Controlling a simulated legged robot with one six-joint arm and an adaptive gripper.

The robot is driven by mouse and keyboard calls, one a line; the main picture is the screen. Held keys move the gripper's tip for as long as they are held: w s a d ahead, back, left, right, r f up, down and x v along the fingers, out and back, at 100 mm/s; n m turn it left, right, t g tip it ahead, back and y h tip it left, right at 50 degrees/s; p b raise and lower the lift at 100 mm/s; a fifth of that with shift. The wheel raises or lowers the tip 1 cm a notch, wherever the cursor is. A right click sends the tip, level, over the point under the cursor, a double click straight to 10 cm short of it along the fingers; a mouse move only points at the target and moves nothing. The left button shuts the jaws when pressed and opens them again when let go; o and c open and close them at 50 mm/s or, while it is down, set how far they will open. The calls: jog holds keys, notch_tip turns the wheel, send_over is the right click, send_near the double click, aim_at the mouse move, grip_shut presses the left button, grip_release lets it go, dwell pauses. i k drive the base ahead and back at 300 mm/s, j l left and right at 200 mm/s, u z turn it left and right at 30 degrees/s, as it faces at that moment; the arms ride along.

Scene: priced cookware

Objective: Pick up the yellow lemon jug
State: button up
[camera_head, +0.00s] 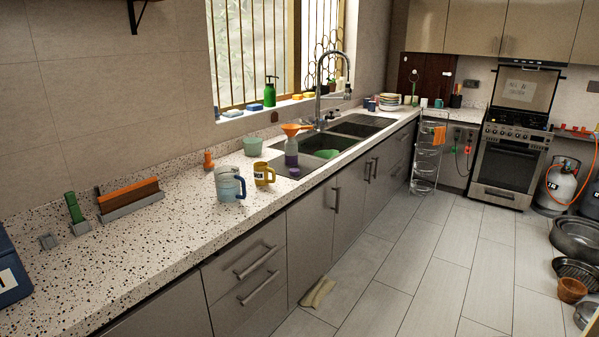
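My gripper is not in view.
Behind the yellow jug are a mint green cup (253,146) and a purple-grey bottle (291,152) with an orange funnel (294,129). An orange-and-grey block (131,198) and a green-handled item (75,211) stand further left. The front counter and floor (400,270) have free room.

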aim_at(261, 170)
jog(key=i+z, duration=0.25)
jog(key=i, duration=0.55)
jog(key=i+z, duration=0.2)
jog(key=i, duration=0.65)
jog(key=i+u, duration=0.4)
jog(key=i, duration=0.25)
jog(key=i+l+u, duration=0.25)
jog(key=i+u, duration=0.2)
jog(key=i, duration=0.2)
jog(key=i+l+u, duration=0.1)
jog(key=i+u, duration=0.25)
jog(key=i, duration=0.05)
